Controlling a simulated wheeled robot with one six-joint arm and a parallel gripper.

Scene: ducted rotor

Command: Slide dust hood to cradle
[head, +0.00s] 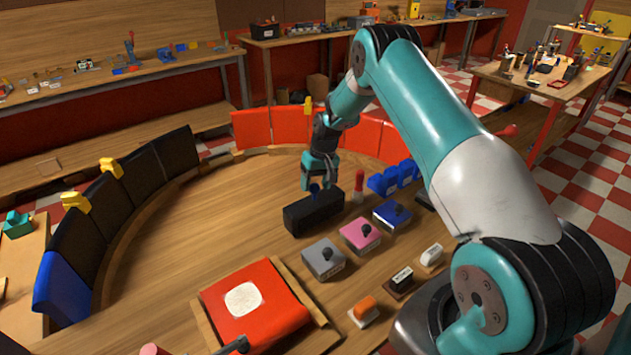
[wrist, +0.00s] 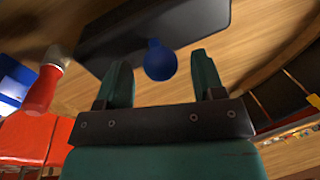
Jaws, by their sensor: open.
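A long black box (head: 312,213) with a blue round knob (head: 315,189) on top stands on the wooden table; it looks like the dust hood, though no label shows. My gripper (head: 319,182) points down just above it, at the knob. In the wrist view, my gripper (wrist: 161,62) is open, with the blue knob (wrist: 160,61) between its two teal fingertips, apart from both. The black box (wrist: 150,30) lies beyond them. I cannot tell for certain which thing is the cradle.
A red pad (head: 262,325) lies in front. Dark panels (head: 78,242) curve along the left. The table's left-middle is clear.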

